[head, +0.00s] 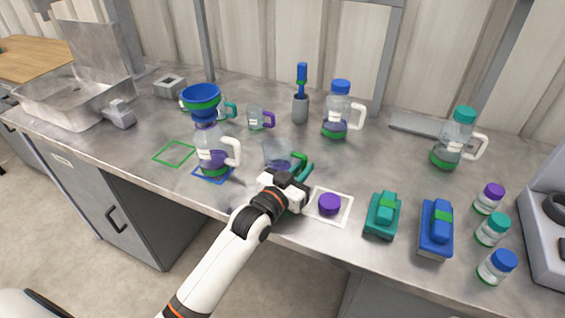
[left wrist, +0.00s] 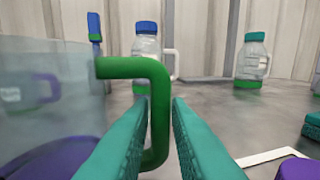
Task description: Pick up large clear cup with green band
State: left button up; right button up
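A clear cup (head: 277,153) with a green handle stands near the middle front of the table. It fills the left side of the left wrist view (left wrist: 50,95), with its green handle (left wrist: 159,95) reaching to the right and something purple low at its base. I cannot make out a separate green band on its body. My left gripper (head: 300,178) is at the handle side of the cup. In the left wrist view its teal fingers (left wrist: 160,108) are apart, one on each side of the handle's upright part. My right gripper is not in view.
A pitcher with a blue funnel (head: 202,97) stands left of the cup. A purple lid (head: 329,204) lies on a white-edged square to the right. A small purple-handled cup (head: 256,117) and blue-capped bottle (head: 338,112) stand behind. Teal (head: 382,216) and blue (head: 436,230) blocks sit right.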

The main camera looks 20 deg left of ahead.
pick_arm(q)
jog(key=shift+w+d, duration=0.1)
jog(key=shift+w, duration=0.3)
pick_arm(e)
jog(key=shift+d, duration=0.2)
pick_arm(q)
jog(key=shift+c, duration=0.2)
grip_shut()
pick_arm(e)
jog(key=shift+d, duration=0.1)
pick_arm(q)
jog(key=shift+r, duration=0.15)
